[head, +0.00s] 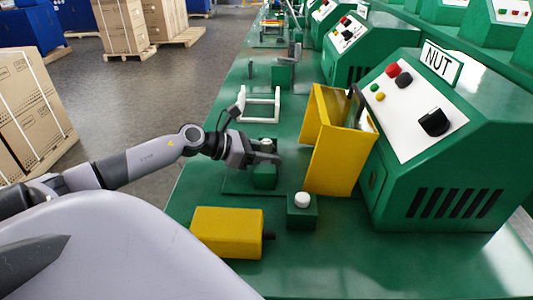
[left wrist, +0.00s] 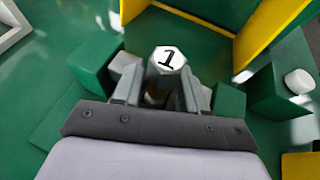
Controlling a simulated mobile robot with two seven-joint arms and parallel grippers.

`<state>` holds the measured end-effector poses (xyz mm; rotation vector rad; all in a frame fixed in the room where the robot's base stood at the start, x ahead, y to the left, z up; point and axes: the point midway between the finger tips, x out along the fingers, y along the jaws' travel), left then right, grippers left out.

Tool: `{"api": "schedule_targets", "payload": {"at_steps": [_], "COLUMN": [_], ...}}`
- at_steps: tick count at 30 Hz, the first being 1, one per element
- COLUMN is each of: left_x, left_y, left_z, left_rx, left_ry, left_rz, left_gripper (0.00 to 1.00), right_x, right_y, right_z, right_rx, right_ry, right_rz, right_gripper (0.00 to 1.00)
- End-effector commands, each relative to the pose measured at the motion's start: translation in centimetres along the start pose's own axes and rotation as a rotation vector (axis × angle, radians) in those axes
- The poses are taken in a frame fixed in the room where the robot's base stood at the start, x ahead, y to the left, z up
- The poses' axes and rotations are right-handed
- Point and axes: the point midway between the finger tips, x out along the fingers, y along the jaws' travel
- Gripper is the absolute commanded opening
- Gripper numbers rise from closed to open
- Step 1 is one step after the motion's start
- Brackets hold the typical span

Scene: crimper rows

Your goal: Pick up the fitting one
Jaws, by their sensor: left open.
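The fitting (left wrist: 167,60) has a pale hexagonal top with a black "1" on it in the left wrist view. In the head view its pale top (head: 266,142) shows at my left gripper (head: 268,153), above a green block (head: 264,176). My left gripper also shows in the left wrist view (left wrist: 160,92). It is open, with one finger on each side of the fitting's body. The fingers hide the lower part of the fitting, and I cannot tell whether they touch it. My right gripper is not in view.
A yellow guard (head: 338,165) stands right of the gripper, before the green machine labelled "NUT" (head: 440,62). A green block with a white knob (head: 302,202) and a yellow box (head: 228,232) are nearer. A white frame (head: 260,104) stands beyond. The near right bench is clear.

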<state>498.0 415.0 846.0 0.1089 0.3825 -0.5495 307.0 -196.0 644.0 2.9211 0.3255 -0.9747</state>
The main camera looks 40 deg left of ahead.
Motion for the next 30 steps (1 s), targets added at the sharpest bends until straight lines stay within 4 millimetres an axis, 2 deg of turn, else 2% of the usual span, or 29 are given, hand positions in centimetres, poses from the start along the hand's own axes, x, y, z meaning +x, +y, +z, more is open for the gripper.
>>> {"api": "schedule_targets", "payload": {"at_steps": [3,4,7,8,20,26,30], "left_x": [0.0,0.0,0.0,0.0,-0.3,-1.3,-2.6], "left_y": [0.0,0.0,0.0,0.0,0.1,0.0,0.0], "left_z": [0.0,0.0,0.0,0.0,0.6,3.0,6.1], "left_rx": [0.000,0.000,0.000,0.000,0.002,0.006,0.010], "left_ry": [0.000,0.000,0.000,0.000,-0.001,0.001,0.001], "left_rz": [0.000,0.000,0.000,0.000,0.001,0.000,0.000], "left_gripper": [0.42,0.39,0.06,0.01,0.01,0.01,0.01], "right_x": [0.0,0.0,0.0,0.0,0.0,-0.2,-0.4], "right_y": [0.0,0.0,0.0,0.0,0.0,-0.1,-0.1], "right_z": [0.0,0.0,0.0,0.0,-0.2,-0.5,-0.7], "right_rx": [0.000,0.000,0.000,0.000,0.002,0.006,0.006], "right_ry": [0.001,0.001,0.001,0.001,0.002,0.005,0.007], "right_rz": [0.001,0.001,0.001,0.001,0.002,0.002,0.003], "right_gripper": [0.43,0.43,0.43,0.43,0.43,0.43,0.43]}}
